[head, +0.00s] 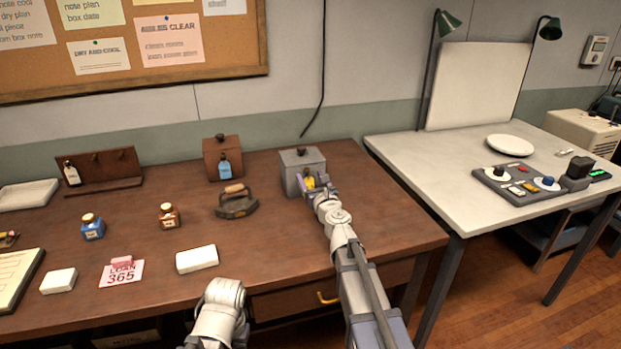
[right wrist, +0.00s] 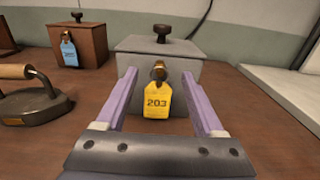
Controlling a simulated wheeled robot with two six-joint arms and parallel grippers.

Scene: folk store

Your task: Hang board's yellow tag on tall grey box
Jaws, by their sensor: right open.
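The yellow tag (right wrist: 157,101), marked 203, hangs upright from the brass hook (right wrist: 158,72) on the front of the grey box (right wrist: 197,72). In the head view the yellow tag (head: 309,183) is partly hidden by my right arm against the grey box (head: 302,158). My right gripper (right wrist: 159,88) is open, its purple fingers on either side of the tag, apart from it. The wooden board (head: 108,165) stands at the back left with a white tag (head: 72,174) on its left hook and bare hooks beside it. My left gripper is not in view.
A brown box (head: 222,150) with a blue tag (head: 224,167) and a flat iron (head: 236,204) stand left of the grey box. Blue (head: 92,227) and brown bottles (head: 169,215) stand farther left. A white table (head: 440,165) adjoins at right.

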